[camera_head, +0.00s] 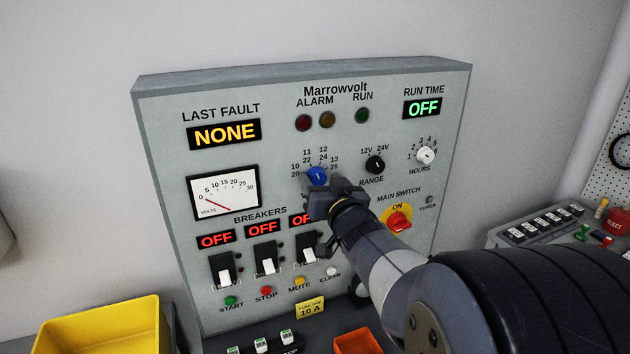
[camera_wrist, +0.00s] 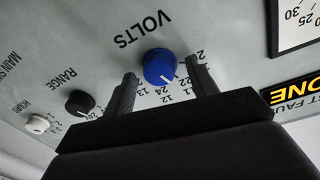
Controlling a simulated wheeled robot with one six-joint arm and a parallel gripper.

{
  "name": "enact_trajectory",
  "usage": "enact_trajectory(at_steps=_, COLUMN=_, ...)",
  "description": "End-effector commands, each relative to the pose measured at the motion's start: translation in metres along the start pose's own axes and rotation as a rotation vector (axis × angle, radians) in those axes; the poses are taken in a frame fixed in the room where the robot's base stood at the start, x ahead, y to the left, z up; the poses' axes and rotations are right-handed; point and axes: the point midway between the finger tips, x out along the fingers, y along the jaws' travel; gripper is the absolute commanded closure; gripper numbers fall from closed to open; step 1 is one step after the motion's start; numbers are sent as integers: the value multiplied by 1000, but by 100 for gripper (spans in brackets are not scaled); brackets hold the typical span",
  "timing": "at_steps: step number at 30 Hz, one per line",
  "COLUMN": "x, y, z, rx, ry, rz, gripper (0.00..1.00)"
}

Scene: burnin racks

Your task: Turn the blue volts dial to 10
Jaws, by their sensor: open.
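The blue volts dial (camera_head: 317,175) is on the grey panel's middle, under an arc of numbers from 10/20 at left to 13/26 at right. It also shows in the wrist view (camera_wrist: 159,66), with a white pointer line toward about the 12/24 mark; its exact setting is hard to tell. My gripper (camera_head: 322,190) is just in front of and below the dial. In the wrist view my gripper (camera_wrist: 161,75) is open, one finger on each side of the dial, with visible gaps. The dial's lower part is partly hidden by the gripper in the head view.
The black range knob (camera_head: 375,165) and white hours knob (camera_head: 426,155) are right of the dial. The red main switch (camera_head: 399,220) is below right, close to my arm. The voltmeter (camera_head: 223,192) is at left, its needle low. Breaker switches (camera_head: 266,260) are below.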

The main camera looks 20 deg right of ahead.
Motion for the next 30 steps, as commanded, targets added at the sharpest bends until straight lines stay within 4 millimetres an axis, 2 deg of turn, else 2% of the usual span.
enact_trajectory(at_steps=6, x=0, y=0, z=0, rx=0, ry=0, rz=0, gripper=45)
enact_trajectory(at_steps=22, x=0, y=0, z=0, rx=0, ry=0, rz=0, gripper=89)
enact_trajectory(at_steps=30, x=0, y=0, z=1, rx=-25, ry=2, rz=-1, gripper=90)
